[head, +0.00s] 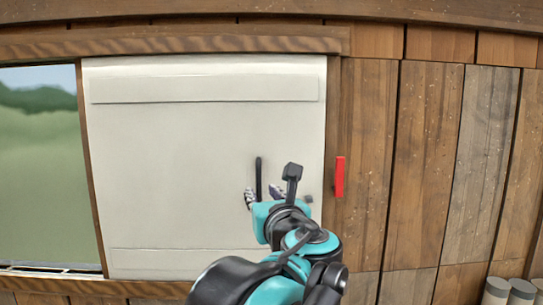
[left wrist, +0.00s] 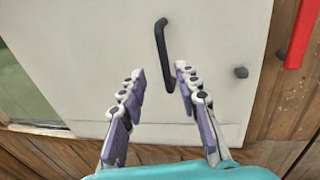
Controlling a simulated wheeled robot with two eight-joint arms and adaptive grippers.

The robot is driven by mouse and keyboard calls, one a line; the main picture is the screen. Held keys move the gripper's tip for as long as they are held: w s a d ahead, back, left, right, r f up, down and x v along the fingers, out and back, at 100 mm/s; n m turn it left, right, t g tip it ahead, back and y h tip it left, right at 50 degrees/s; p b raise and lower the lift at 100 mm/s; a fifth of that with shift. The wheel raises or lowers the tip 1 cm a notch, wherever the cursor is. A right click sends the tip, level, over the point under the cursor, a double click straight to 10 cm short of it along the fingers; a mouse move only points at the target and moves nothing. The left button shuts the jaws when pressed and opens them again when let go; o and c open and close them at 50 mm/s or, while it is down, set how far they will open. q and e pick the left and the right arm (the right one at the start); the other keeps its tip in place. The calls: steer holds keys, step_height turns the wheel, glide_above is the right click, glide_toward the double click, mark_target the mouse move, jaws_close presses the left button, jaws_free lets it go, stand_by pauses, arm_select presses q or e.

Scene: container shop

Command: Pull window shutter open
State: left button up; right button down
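The white window shutter (head: 170,160) is a flat panel with raised strips at its top and bottom, and it covers the right part of the window opening. Its black vertical handle (head: 258,175) is near the right side. My left gripper (head: 262,194) is in front of the shutter, by the handle's lower part. In the left wrist view the gripper (left wrist: 161,73) is open, and the handle (left wrist: 162,42) appears between its fingertips, closer to the right finger. I cannot tell how deep the handle is between the fingers. My right gripper is not in view.
A red block (head: 339,177) is on the wood just right of the shutter. A small dark knob (left wrist: 241,72) is on the shutter's right side. Left is a view of green land (head: 40,170). Wooden planks (head: 420,150) fill the right; grey cylinders (head: 522,290) stand at lower right.

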mark_target(259, 182)
arm_select(q)
steer(key=shift+w+d+r, duration=0.2)
steer(key=shift+w+r, duration=0.3)
steer(key=shift+w, duration=0.05)
steer(key=p+x, duration=0.1)
steer(key=x, duration=0.5)
steer(key=shift+w+f+p, duration=0.1)
steer(key=shift+w+p, duration=0.2)
steer(key=shift+p, duration=0.1)
jaws_close()
